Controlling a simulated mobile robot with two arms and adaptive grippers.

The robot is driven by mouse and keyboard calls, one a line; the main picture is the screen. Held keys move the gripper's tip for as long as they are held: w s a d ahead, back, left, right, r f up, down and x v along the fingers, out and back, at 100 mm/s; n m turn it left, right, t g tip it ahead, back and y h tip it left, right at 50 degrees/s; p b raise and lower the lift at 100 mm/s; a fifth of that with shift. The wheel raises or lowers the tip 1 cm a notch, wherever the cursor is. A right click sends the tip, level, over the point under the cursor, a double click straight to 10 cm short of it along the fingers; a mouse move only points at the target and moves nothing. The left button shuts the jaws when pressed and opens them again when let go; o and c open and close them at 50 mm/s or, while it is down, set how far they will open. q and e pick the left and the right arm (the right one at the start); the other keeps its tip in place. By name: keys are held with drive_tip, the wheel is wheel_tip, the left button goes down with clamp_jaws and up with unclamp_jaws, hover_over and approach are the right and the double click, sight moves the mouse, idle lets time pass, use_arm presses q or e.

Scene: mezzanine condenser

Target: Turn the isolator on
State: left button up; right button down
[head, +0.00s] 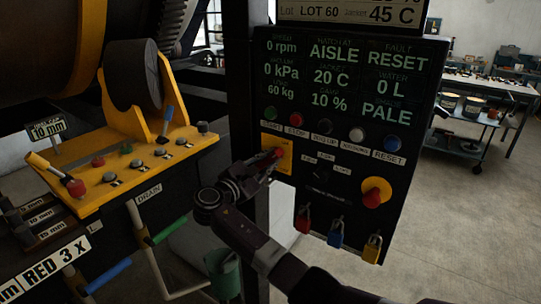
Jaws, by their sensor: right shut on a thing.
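The isolator is a yellow square plate (285,156) with a red handle (273,157), on the left side of the black control panel (345,150). My right gripper (264,168) reaches in from the lower right and is shut on the red handle. The gripper covers part of the plate and handle, so the handle's exact angle is hard to tell. My left gripper is not in view.
Buttons line the panel beside the isolator. A red knob on yellow (373,196) is at the right, with padlocks (337,233) hanging below. A yellow control shelf (125,175) stands left. A cart (460,125) and open floor lie right.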

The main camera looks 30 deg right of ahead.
drive_tip(key=shift+f, duration=0.1)
idle(0.3)
drive_tip(key=c, duration=1.8)
unclamp_jaws()
drive_tip(key=v, duration=1.2)
drive_tip(key=shift+f, duration=0.1)
